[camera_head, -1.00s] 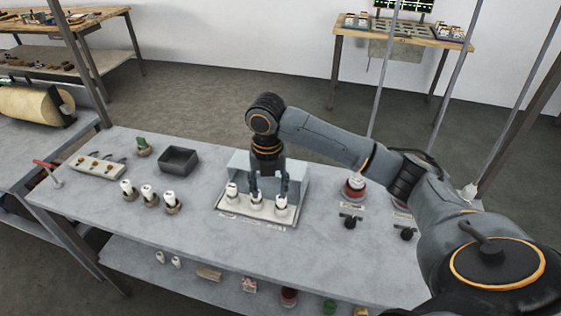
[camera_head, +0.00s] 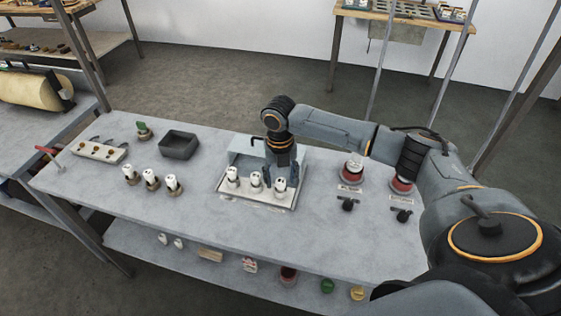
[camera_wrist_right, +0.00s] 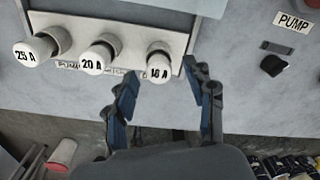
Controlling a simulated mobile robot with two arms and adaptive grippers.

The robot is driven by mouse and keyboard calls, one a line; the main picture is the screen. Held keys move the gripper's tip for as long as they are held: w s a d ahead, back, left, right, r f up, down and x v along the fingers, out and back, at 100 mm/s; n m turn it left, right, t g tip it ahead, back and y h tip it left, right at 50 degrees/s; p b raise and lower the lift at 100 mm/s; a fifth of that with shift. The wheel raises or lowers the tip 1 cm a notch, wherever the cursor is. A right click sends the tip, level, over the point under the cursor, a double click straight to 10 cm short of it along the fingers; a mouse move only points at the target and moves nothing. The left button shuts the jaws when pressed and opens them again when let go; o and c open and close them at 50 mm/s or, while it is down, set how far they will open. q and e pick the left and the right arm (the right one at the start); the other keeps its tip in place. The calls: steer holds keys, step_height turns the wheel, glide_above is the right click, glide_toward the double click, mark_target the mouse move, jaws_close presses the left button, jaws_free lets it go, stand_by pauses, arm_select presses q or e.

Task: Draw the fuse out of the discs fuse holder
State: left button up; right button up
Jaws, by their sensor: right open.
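The fuse panel (camera_head: 240,199) stands on the grey table with three white fuses in a row. In the right wrist view the fuses read 25 A (camera_wrist_right: 27,53), 20 A (camera_wrist_right: 94,61) and 16 A (camera_wrist_right: 158,68). Small labels under them include PUMP; the others are partly hidden, and I cannot read for certain which one says discs. My right gripper (camera_head: 281,174) points down at the right end of the row. In the wrist view its open fingers (camera_wrist_right: 163,80) lie either side of the 16 A fuse, without visible contact. My left gripper is out of view.
Three loose white fuses in brown bases (camera_head: 151,180) and a dark open box (camera_head: 179,145) stand left of the panel. Red buttons (camera_head: 352,170) and black knobs (camera_head: 347,204) lie to its right. The table front is clear.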

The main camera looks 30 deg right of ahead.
steer(key=shift+f, duration=1.1)
steer(key=shift+r, duration=0.1)
jaws_close()
